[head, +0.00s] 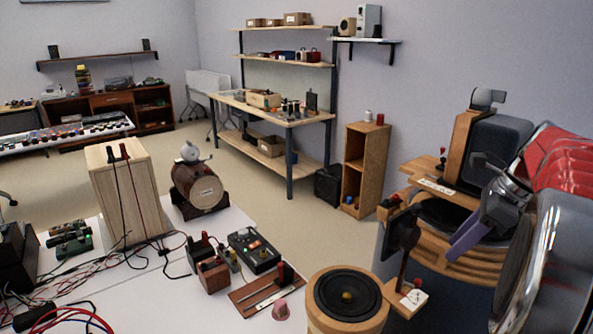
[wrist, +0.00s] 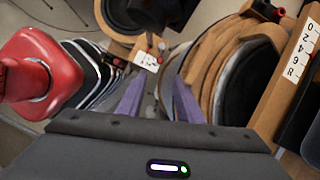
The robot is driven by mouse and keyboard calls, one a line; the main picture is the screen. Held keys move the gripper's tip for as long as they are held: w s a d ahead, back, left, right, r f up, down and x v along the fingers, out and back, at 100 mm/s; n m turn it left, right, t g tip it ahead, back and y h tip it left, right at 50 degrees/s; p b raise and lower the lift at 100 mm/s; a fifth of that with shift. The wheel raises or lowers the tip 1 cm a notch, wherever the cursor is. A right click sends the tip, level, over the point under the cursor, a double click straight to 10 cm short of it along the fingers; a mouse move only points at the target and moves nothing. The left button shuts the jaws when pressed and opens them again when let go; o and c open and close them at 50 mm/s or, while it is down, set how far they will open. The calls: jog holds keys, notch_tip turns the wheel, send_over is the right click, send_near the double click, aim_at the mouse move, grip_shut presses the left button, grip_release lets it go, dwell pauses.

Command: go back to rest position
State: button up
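My gripper (head: 466,238) is at the right of the head view, beside a large black cone in a wooden ring frame (head: 455,256). Only one purple finger shows clearly there. In the wrist view both purple fingers of my gripper (wrist: 158,88) show with a gap between them, and I see nothing held. The wooden ring frame (wrist: 208,62) lies just right of the fingers. A small white card (wrist: 146,60) shows beyond the fingertips. No mark of a rest position is visible.
A round wooden speaker (head: 345,298) stands on the white bench at the front. A black box with knobs (head: 253,250) and a wooden cabinet (head: 128,195) stand further left. A red and chrome object (wrist: 38,70) is left of the fingers. Open floor (head: 295,208) lies behind the bench.

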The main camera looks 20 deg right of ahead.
jog(key=s+a+f+n+h, duration=0.2)
jog(key=a+f+n, duration=0.45)
jog(key=n, duration=0.65)
jog(key=s+a+n+t, duration=0.1)
jog(key=a+n, duration=0.6)
jog(key=a, duration=0.7)
jog(key=s+a+n+t, duration=0.1)
jog(key=s+a+n, duration=0.3)
jog(key=a+n, duration=0.4)
jog(key=a, duration=0.6)
jog(key=shift+r+h, duration=0.15)
jog(key=shift+h, duration=0.25)
